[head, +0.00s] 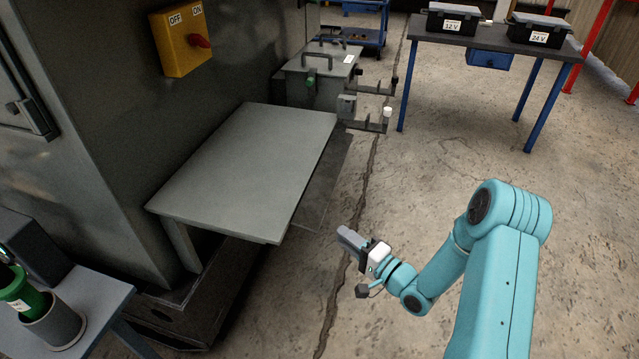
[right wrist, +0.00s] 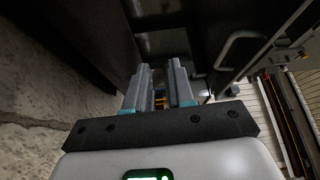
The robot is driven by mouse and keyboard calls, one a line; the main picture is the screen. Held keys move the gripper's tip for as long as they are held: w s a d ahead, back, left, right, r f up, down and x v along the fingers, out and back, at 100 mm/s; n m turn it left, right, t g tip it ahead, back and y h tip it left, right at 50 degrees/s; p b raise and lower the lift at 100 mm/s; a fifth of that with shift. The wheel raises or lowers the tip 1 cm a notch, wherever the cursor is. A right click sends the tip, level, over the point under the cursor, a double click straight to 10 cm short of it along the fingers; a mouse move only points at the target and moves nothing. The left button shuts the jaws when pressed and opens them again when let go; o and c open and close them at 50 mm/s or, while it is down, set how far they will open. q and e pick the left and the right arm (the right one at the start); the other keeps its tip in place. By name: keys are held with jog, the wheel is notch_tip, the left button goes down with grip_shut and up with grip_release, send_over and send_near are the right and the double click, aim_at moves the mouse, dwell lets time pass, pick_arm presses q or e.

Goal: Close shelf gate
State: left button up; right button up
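A flat grey panel (head: 250,165) stands out level from the dark cabinet (head: 110,100) in the head view, with a support under its near left corner. I cannot tell for sure whether this panel is the shelf gate or the shelf itself. My right gripper (head: 349,238) is to the right of the panel, apart from it, over the floor. In the right wrist view its two fingers (right wrist: 160,75) are apart with nothing between them. Dark surfaces and a pale curved handle (right wrist: 237,50) lie beyond the fingers. My left gripper is out of view.
A yellow OFF/ON switch box (head: 181,40) is on the cabinet. A grey handled box (head: 318,78) with projecting brackets stands behind the panel. A table (head: 480,42) holds 12 V and 24 V cases. A green item (head: 22,290) sits in a holder, front left. Floor right of the panel is clear.

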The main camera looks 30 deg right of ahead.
aim_at(321, 180)
jog(key=s+d+r+m+t+y, duration=0.1)
jog(key=s+d+r+t+y, duration=0.25)
jog(key=r, duration=0.25)
jog(key=shift+g+h, duration=0.45)
jog(key=b+x, duration=0.3)
jog(key=x, duration=1.1)
jog(key=shift+w+d+r+b, duration=0.15)
jog(key=shift+w+b, duration=0.05)
jog(key=shift+b, duration=0.15)
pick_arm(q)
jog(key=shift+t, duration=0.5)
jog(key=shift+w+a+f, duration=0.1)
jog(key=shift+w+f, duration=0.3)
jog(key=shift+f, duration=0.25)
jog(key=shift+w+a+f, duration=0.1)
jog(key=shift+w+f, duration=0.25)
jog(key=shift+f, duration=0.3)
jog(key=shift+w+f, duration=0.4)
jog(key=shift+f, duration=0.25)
pick_arm(e)
jog(key=shift+w+r, duration=0.3)
jog(key=shift+w, duration=0.3)
grip_shut()
